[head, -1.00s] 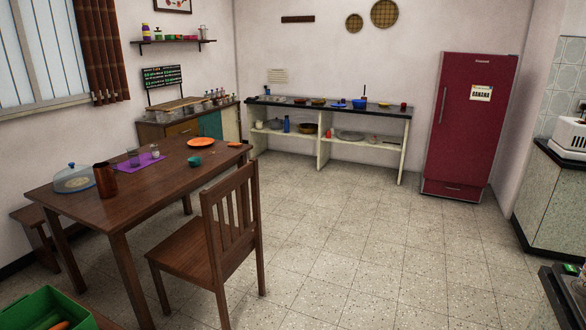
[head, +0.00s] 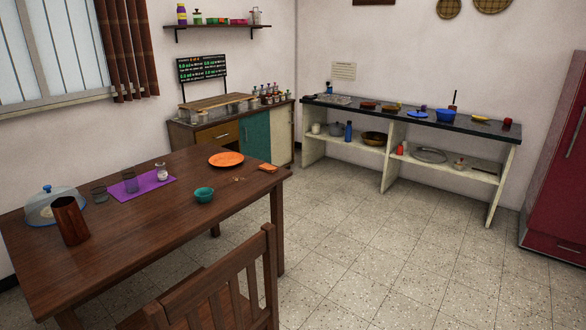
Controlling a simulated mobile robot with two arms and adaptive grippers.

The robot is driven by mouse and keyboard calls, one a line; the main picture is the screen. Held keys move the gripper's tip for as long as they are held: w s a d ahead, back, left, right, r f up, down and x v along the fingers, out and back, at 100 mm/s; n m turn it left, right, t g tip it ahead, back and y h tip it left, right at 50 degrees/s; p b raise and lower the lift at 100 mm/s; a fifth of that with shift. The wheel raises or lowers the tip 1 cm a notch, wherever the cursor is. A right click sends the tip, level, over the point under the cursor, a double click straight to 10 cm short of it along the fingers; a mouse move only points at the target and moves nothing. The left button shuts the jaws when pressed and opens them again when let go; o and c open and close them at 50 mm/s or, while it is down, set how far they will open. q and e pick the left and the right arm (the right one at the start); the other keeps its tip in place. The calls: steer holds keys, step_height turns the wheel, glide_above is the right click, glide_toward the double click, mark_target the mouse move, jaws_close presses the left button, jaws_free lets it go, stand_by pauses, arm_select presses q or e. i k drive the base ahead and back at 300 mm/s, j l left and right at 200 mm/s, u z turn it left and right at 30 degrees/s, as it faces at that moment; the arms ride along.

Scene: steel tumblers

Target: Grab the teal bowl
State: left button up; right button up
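The teal bowl (head: 204,195) is small and sits upright on the brown wooden table (head: 130,245), near its right side. It stands in front of the orange plate (head: 226,159) and to the right of the purple mat (head: 142,186). Neither of my grippers shows in the head view.
A wooden chair (head: 238,290) stands at the table's near right side, below the bowl. A copper jug (head: 69,220), a glass dome (head: 48,203) and tumblers are on the table's left part. The tiled floor (head: 400,265) to the right is clear.

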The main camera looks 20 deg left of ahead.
mark_target(204, 194)
steer(key=i, duration=2.2)
steer(key=i+u, duration=0.15)
steer(key=u, duration=0.3)
steer(key=i+u, duration=0.1)
steer(key=u, duration=0.35)
steer(key=i+l+u, duration=0.1)
steer(key=u, duration=0.4)
steer(key=i+l+u, duration=0.1)
steer(key=u, duration=0.35)
steer(key=l, duration=0.1)
